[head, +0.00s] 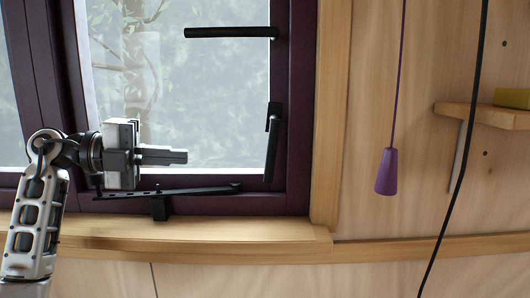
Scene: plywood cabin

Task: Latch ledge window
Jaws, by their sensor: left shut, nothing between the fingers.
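The window has a dark purple frame (295,150) and a pale pane (215,100) with blurred foliage behind it. One black handle (230,33) near the top points level to the left from the right side of the frame. A second black handle (271,145) lower on that side hangs down. A black stay bar (205,189) with holes lies along the bottom of the frame, over a small black bracket (160,208). My left gripper (186,157) is shut and empty, in front of the pane, just above the stay bar and left of the lower handle. My right gripper is out of view.
A wooden ledge (200,229) runs below the window. A purple cord pull (386,172) and a black cable (461,170) hang on the right. A small wooden shelf (480,113) with a yellow-green item (512,97) is at the far right.

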